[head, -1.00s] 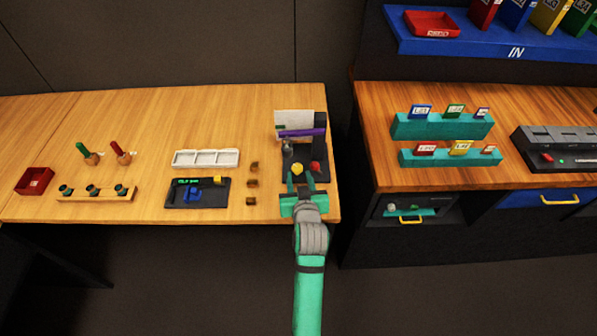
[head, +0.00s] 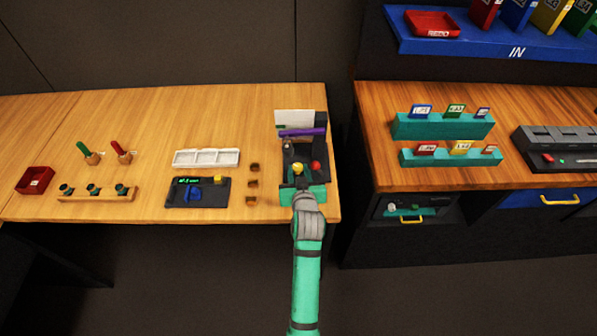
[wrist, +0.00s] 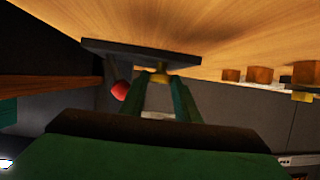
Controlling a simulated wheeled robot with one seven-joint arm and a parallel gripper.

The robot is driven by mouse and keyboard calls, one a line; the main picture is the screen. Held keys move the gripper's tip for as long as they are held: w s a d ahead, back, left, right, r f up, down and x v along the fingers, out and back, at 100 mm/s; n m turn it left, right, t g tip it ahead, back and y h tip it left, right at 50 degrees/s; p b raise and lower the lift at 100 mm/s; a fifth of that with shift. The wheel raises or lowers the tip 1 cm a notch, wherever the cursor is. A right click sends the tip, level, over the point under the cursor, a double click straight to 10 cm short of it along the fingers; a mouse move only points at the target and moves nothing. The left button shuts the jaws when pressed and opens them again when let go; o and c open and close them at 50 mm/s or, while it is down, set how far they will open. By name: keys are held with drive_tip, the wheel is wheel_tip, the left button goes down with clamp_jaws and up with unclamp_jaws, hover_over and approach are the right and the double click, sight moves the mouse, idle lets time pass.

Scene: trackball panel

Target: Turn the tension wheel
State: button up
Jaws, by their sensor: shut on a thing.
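The dark device (head: 320,178) stands at the right end of the wooden table, with a white panel (head: 294,117) and a purple bar (head: 302,132) at its back. A small yellow knob (head: 298,168), which looks like the tension wheel, sits at its front left. A red ball-shaped part (head: 316,166) is to its right. My gripper (head: 298,176) reaches in from the front and is shut on the yellow knob. In the wrist view the knob (wrist: 160,77) shows between my fingertips, and the red part (wrist: 119,91) is outside the fingers.
Several small brown blocks (head: 252,184) stand left of the device. Further left are a white tray (head: 206,158) and a dark panel with a blue part (head: 194,193). A gap separates this table from the right-hand bench (head: 370,120).

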drive_tip(key=shift+a+m+h, duration=0.2)
drive_tip(key=shift+m+h, duration=0.1)
drive_tip(key=shift+h, duration=0.1)
drive_tip(key=shift+a+m+h, duration=0.25)
drive_tip(key=shift+m+h, duration=0.85)
drive_tip(key=shift+h, duration=0.2)
drive_tip(key=shift+w+a+r+m+g+h, duration=0.1)
drive_tip(key=shift+a+m+g+h, duration=0.1)
drive_tip(key=shift+m+h, duration=0.55)
drive_tip(key=shift+w+a+m+g+h, duration=0.1)
drive_tip(key=shift+m+g+h, duration=0.1)
drive_tip(key=shift+m+h, duration=0.55)
drive_tip(key=shift+m+g+h, duration=0.4)
drive_tip(key=shift+m+h, duration=0.1)
drive_tip(key=shift+h, duration=0.2)
drive_tip(key=o, duration=0.7)
drive_tip(key=shift+o, duration=0.2)
drive_tip(key=shift+s+a, duration=0.1)
drive_tip(key=shift+s, duration=0.1)
